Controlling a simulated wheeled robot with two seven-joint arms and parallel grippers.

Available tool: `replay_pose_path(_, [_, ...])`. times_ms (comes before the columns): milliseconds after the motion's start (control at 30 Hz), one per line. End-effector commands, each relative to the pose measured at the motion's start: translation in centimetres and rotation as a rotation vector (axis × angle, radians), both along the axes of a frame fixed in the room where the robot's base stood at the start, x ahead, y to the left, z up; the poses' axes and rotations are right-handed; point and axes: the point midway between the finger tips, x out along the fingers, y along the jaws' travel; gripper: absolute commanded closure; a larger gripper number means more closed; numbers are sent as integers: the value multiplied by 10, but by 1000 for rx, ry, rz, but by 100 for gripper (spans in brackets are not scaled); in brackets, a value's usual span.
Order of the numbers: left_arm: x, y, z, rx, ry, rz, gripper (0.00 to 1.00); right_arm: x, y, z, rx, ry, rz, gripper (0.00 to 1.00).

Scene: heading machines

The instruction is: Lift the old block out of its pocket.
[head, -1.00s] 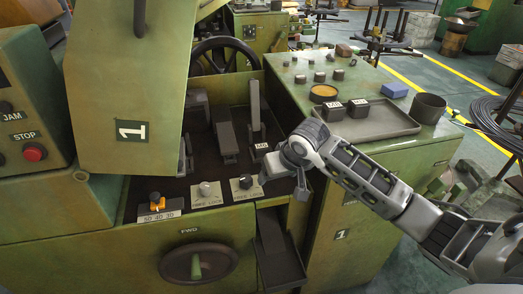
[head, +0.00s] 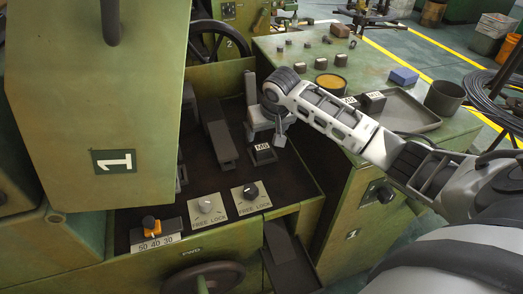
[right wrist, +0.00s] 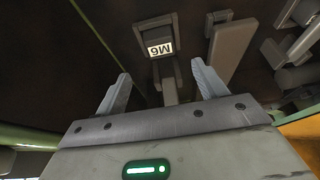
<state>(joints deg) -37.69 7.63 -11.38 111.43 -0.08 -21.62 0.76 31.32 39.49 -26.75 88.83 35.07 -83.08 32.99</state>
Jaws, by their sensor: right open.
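The old block (head: 263,153) is a small dark block with a white label that seems to read M6. It sits in the dark bed of the green machine, and its pocket walls are hard to make out. In the right wrist view the block (right wrist: 154,38) is beyond the fingertips, roughly between their lines. My right gripper (head: 268,132) is open and empty, pointing down just above and behind the block, apart from it as far as I can tell. Its two fingers also show in the right wrist view (right wrist: 160,82). My left gripper is not in view.
A tray (head: 418,118) with labelled blocks (head: 374,102) lies on the green cabinet, partly behind my right arm. Two FREE/LOCK knobs (head: 207,206) (head: 250,191) and a raised guard (head: 95,110) border the bed.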

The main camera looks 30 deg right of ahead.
Motion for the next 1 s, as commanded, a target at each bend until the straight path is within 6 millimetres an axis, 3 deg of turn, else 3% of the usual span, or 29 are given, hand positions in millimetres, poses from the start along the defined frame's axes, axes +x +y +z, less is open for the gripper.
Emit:
replay_pose_path(100, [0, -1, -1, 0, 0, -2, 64, 8, -1, -19, 1, 1, -1, 29])
replay_pose_path(367, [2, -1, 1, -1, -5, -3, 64, 15, -3, -37, 0, -1, 0, 29])
replay_pose_path(633, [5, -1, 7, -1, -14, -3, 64, 26, -5, -72, 0, 0, -1, 29])
replay_pose_path(1000, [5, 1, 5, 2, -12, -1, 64, 30, -6, -81, -1, -2, 1, 32])
